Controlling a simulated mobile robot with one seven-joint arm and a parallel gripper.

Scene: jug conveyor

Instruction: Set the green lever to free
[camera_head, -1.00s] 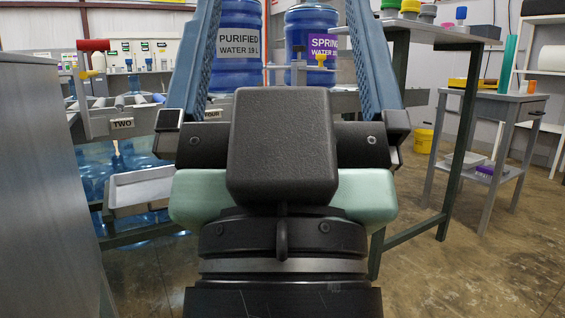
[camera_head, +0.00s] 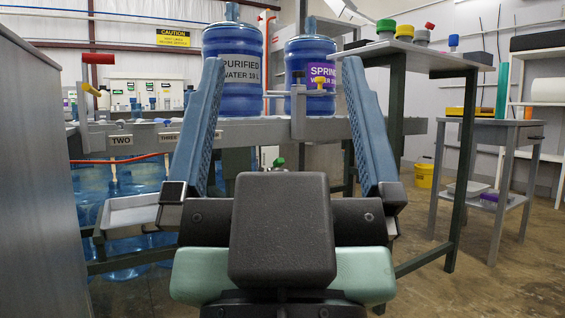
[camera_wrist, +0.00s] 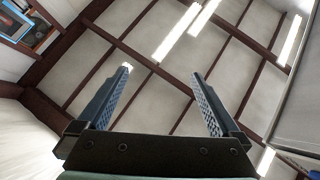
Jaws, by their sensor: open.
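A small green knob (camera_head: 278,162), which looks like the green lever's end, shows below the conveyor rail, between my two fingers in the head view. Its shaft and its setting are mostly hidden behind my gripper. My gripper (camera_head: 282,66) is open and empty, with blue ribbed fingers pointing up and spread wide, nearer to the camera than the conveyor. In the wrist view my gripper (camera_wrist: 162,74) has only ceiling between its fingers. The green knob does not show there.
Purified (camera_head: 232,68) and spring (camera_head: 309,78) water jugs stand on the conveyor (camera_head: 262,131). A red-handled lever (camera_head: 98,59) and a yellow handle (camera_head: 91,90) are at the left. A tall table (camera_head: 440,55) with coloured caps and a smaller table (camera_head: 490,125) stand right. A grey panel fills the left edge.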

